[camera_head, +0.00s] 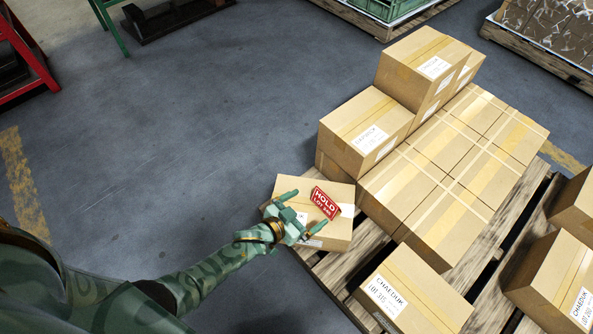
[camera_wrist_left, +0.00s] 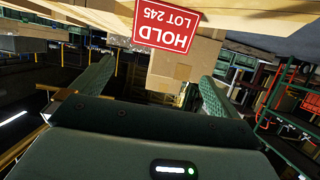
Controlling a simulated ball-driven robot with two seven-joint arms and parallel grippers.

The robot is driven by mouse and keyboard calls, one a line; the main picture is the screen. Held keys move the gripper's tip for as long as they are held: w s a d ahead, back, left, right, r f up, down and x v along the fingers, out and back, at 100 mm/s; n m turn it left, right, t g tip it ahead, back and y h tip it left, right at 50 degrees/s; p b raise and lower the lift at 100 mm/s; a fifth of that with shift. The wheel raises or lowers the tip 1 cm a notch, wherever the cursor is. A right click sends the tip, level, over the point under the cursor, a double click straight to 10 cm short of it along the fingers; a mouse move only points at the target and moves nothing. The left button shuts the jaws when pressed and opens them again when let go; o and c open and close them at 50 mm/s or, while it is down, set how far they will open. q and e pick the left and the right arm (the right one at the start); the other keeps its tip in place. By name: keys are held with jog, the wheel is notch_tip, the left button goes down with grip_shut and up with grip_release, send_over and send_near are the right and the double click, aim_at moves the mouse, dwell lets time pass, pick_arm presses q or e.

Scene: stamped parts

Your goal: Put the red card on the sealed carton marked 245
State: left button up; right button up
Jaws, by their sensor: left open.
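The red card (camera_head: 325,202), with white text reading HOLD and LOT 245, is at the top of a small brown carton (camera_head: 340,236) at the near left corner of the pallet. It covers part of a white label there; the carton's number cannot be read. My left gripper (camera_head: 305,212) is open beside the card, its fingers apart. In the left wrist view the card (camera_wrist_left: 166,24) shows upside down beyond the open fingers, overlapping the carton's edge, with nothing clasped between them. Whether the card lies flat or touches a finger I cannot tell. My right gripper is out of view.
Strapped cartons (camera_head: 440,185) fill the pallet's middle, with taller boxes (camera_head: 365,133) stacked behind. A labelled carton (camera_head: 415,295) stands at the near edge, and more boxes (camera_head: 556,280) stand at right. The grey floor (camera_head: 180,130) at left is clear.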

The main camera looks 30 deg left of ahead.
pick_arm(q)
jog(key=shift+p+v, duration=0.35)
jog(key=shift+v, duration=0.65)
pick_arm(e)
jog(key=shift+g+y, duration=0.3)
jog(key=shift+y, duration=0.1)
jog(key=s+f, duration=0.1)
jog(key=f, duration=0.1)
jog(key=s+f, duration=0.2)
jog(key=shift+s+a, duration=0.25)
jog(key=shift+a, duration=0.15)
pick_arm(q)
jog(key=shift+s+f, duration=0.15)
jog(key=s+a+f+g+y, duration=0.2)
jog(key=s+a+f, duration=0.1)
jog(key=s, duration=0.3)
jog(key=s+a+f+g+y, duration=0.2)
jog(key=s, duration=0.4)
jog(key=s+a+r+m+g+y, duration=0.1)
jog(key=s+g, duration=0.3)
jog(key=s, duration=1)
jog(key=s+a+r+m+g+y, duration=0.1)
jog(key=s+a+g, duration=0.3)
jog(key=s, duration=1)
jog(key=shift+a+r+m+g+y, duration=0.25)
jog(key=shift+m+g+y, duration=0.35)
jog(key=shift+m, duration=0.2)
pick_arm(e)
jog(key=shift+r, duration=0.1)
